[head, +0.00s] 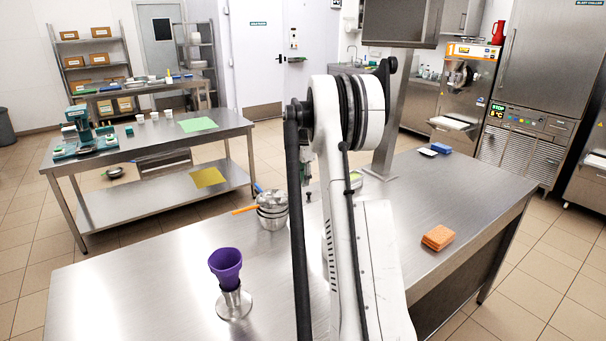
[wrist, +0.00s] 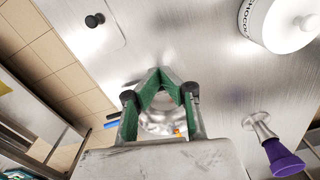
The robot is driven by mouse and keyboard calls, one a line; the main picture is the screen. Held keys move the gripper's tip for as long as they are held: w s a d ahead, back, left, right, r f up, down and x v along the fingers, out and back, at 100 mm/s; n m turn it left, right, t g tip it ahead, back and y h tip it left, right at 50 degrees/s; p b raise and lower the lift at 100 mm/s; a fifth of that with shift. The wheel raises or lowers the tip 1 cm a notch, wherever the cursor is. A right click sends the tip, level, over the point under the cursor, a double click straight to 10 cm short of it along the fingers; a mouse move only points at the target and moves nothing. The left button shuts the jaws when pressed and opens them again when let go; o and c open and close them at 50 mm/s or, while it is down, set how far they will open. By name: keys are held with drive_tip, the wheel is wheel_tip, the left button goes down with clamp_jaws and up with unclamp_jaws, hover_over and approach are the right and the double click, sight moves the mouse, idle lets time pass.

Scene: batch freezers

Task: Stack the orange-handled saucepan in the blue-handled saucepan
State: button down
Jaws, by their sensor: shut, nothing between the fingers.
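The orange-handled saucepan (head: 243,210) and the blue-handled saucepan (head: 259,188) are together in one steel stack on the near table, with rims close above one another. The orange handle points left and the blue one points back. I cannot tell the exact nesting order. In the wrist view the steel pans (wrist: 160,122) show between and behind my fingers, with the blue handle (wrist: 111,125) to the left and a bit of orange (wrist: 178,132) to the right. My gripper (wrist: 160,72) has green fingers, shut and empty, with tips meeting. In the head view my arm partly hides it.
A purple cup-shaped piece (head: 227,267) on a steel stand is at the front left. An orange sponge (head: 438,237) lies at right, a blue block (head: 441,149) behind. A white tub (wrist: 279,22) shows in the wrist view. The front-left tabletop is largely clear.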

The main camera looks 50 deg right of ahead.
sight(288, 201)
drive_tip(key=w+a+f+p, duration=0.1)
drive_tip(key=w+a+f, duration=0.1)
drive_tip(key=f, duration=0.3)
drive_tip(key=shift+a, duration=0.8)
drive_tip(key=shift+w+a+f+b, duration=0.1)
drive_tip(key=shift+w+a+b, duration=0.2)
drive_tip(key=shift+a, duration=0.25)
drive_tip(key=shift+w+a+b, duration=0.25)
drive_tip(key=shift+a, duration=0.25)
drive_tip(key=s+d+r+b, duration=0.1)
drive_tip(key=s+d+r, duration=0.1)
drive_tip(key=r, duration=0.8)
drive_tip(key=shift+d, duration=0.8)
